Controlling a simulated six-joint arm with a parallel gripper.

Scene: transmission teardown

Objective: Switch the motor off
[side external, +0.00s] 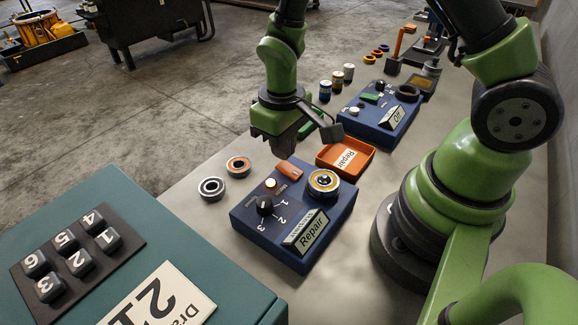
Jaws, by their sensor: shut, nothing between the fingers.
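A blue control box (270,240) with a "Repair" sign stands on the bench in the side external view. It bears a black knob (264,205) beside the numbers 1, 2 and 3, a small pale button (270,184) and an orange piece (289,171) at its far edge. A round bearing-like part (323,183) sits on its right. A second blue box (370,133) with an "Off" sign stands farther back. I cannot tell which control is the motor switch. My gripper (281,150) is shut and empty, pointing down just beyond the nearer box.
An orange "Repair" tray (371,166) stands between the two boxes. Two bearing rings (211,187) (238,166) lie left of the nearer box. A teal drawer unit (130,200) with number keys fills the front left. Small coloured cylinders (325,92) stand farther back.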

